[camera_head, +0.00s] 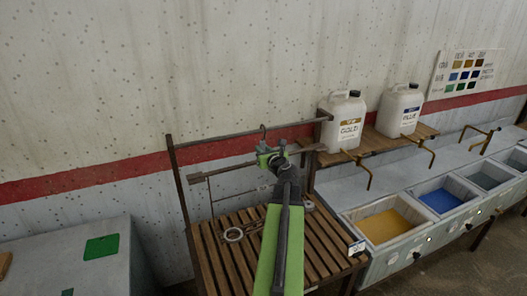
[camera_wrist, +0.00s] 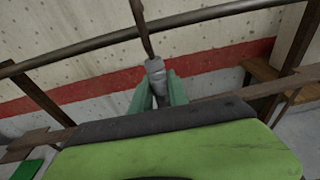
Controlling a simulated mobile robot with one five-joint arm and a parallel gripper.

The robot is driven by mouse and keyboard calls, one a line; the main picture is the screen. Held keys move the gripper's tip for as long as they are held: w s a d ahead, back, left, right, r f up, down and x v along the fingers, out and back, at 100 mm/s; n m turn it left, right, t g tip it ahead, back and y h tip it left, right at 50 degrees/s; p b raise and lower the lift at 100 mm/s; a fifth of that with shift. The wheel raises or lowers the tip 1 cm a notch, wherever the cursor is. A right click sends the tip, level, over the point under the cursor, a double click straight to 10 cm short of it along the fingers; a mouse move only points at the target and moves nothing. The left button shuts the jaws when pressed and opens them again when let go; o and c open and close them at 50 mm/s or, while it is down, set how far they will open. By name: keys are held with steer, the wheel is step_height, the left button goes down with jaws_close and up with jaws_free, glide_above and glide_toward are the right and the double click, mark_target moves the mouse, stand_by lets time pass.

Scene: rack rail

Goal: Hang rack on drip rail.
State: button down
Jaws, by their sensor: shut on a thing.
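The drip rail (camera_head: 215,138) is a thin dark bar across the top of the frame above the slatted table. It also crosses the upper wrist view (camera_wrist: 70,52). My gripper (camera_head: 268,156) is shut on the rack's grey collar (camera_wrist: 155,68), just below the rail. The rack's dark hook (camera_head: 263,131) rises above the jaws and overlaps the rail in the picture. I cannot tell whether it rests on the rail. The rack's flat crossbar (camera_head: 222,173) spreads to both sides, with thin wire parts hanging below. My arm hides part of the rack.
Posts (camera_head: 180,190) bound the rail. On the right, a wooden shelf (camera_head: 385,142) carries two white jugs (camera_head: 343,118) above dye basins (camera_head: 385,226). A grey cabinet (camera_head: 70,250) stands left.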

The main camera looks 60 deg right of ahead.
steer(key=shift+x, duration=1.05)
steer(key=shift+w+r, duration=0.1)
steer(key=shift+r, duration=0.1)
steer(key=shift+x, duration=1)
steer(key=shift+r, duration=0.1)
